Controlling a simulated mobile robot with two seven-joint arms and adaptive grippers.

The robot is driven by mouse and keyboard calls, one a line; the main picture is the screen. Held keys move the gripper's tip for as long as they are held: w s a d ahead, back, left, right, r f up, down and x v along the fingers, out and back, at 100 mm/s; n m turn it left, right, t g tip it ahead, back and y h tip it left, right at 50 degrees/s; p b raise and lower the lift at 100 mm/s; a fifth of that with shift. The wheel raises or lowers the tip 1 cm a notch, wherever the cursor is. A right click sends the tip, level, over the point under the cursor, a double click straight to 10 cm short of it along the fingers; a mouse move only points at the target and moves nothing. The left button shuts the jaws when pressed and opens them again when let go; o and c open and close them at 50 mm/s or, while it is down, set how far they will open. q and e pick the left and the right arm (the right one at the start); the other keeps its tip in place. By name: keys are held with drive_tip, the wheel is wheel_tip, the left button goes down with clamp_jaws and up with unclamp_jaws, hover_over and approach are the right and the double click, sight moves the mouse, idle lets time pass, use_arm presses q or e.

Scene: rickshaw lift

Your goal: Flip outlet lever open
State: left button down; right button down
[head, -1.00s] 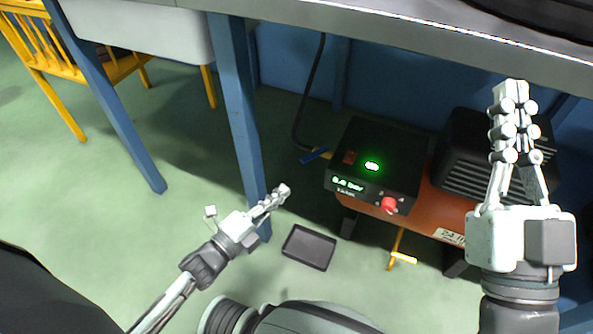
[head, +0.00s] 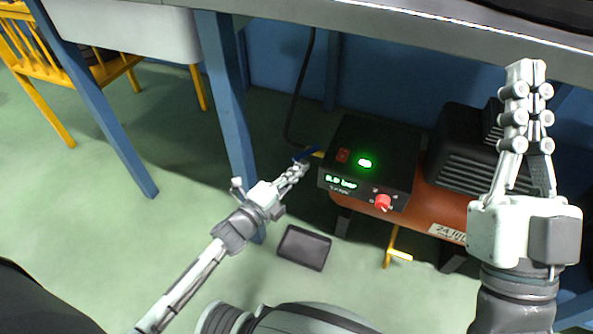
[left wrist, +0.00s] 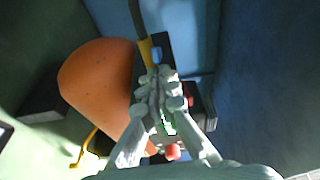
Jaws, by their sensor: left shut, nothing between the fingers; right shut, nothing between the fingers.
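The blue outlet lever (head: 307,153) sits by a brass fitting (head: 319,154) at the left end of the compressor, where a black hose (head: 303,85) joins. In the left wrist view the blue lever (left wrist: 157,54) shows just beyond my fingertips, beside the brass fitting (left wrist: 146,52). My left gripper (head: 300,168) is shut and empty, its tips just below the lever; I cannot tell whether they touch it. My right gripper (head: 526,75) is shut and empty, raised at the right, well away from the lever.
The compressor has an orange tank (head: 450,208), a black control box (head: 372,150) with a green display and a red knob (head: 383,202), and a black motor cover (head: 465,150). A blue table leg (head: 230,110) stands left of it. A dark tray (head: 304,248) lies on the floor.

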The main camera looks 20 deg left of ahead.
use_arm(q)
drive_tip(key=shift+a, duration=0.1)
drive_tip(key=shift+a+m+g+h, duration=0.2)
drive_tip(key=shift+m+g+h, duration=0.15)
drive_tip(key=shift+h, duration=0.25)
drive_tip(key=shift+w+a+m+h, duration=0.1)
drive_tip(key=shift+a+m+h, duration=0.1)
drive_tip(key=shift+m+h, duration=0.1)
drive_tip(key=shift+w+a, duration=0.45)
drive_tip(key=shift+a, duration=0.35)
drive_tip(key=shift+w+a, duration=0.4)
drive_tip(key=shift+a, duration=0.35)
